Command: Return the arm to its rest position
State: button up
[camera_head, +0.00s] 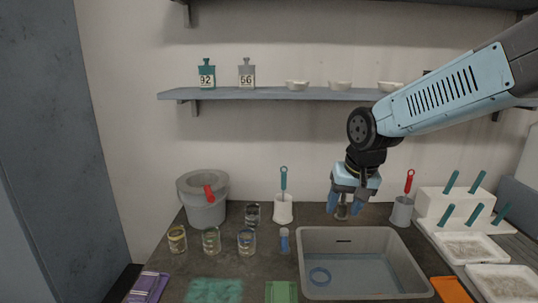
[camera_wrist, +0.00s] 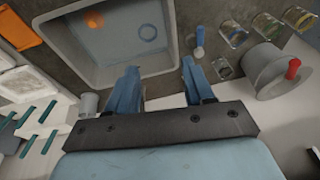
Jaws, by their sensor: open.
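My gripper (camera_head: 346,203) hangs from my light blue arm, pointing down near the back edge of a grey sink basin (camera_head: 312,236). Its blue fingers are apart and hold nothing in the wrist view (camera_wrist: 155,75). In the head view a small brownish cylindrical thing (camera_head: 342,212) shows between or behind the fingers; I cannot tell which.
A grey bucket (camera_head: 203,205) and several glass jars (camera_head: 211,241) stand left. A teal-handled brush (camera_head: 284,205) and a red-handled brush (camera_head: 403,207) stand at the back. White blocks with teal tools (camera_head: 455,207) and trays (camera_head: 468,249) are right. A shelf (camera_head: 270,95) runs above.

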jog(key=s+d+r+t, duration=0.1)
jog(key=s+d+r, duration=0.2)
jog(key=s, duration=0.3)
jog(key=s+d+r+t+h, duration=0.1)
jog(key=s+d+r, duration=0.2)
jog(key=s, duration=0.4)
jog(key=shift+s+r+n, duration=0.2)
jog(key=shift+r+n, duration=0.1)
jog(key=shift+r, duration=0.35)
jog(key=shift+c, duration=0.2)
